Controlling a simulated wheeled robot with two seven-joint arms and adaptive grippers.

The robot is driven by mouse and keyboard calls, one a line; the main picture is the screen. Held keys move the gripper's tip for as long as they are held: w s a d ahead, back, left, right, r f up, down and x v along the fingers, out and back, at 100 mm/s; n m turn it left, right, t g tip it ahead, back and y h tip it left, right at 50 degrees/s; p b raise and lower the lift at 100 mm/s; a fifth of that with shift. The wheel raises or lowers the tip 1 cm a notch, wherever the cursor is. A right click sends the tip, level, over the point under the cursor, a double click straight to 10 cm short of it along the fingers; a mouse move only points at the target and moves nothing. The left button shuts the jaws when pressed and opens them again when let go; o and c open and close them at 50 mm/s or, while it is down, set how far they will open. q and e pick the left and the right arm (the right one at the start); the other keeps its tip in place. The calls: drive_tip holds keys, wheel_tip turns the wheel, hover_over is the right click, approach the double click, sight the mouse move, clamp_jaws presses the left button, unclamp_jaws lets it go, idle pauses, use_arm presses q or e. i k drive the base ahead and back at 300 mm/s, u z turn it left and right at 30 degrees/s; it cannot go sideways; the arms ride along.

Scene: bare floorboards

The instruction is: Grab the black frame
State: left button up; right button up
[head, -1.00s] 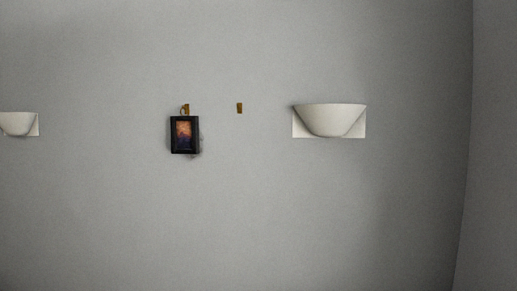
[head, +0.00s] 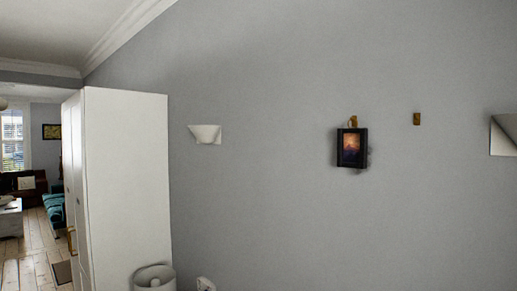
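The black frame (head: 352,148) holds a small picture with orange and dark blue tones. It hangs on the grey wall from a brass-coloured hook (head: 353,121), right of the middle of the head view. A second brass-coloured hook (head: 416,118) to its right is bare. Neither of my grippers shows in the head view.
A tall white cabinet (head: 128,185) stands left. A round white object (head: 155,279) is low beside it. Floorboards (head: 30,255) and a sofa lie beyond.

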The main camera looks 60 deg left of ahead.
sight(351, 143)
drive_tip(key=u, duration=2.1)
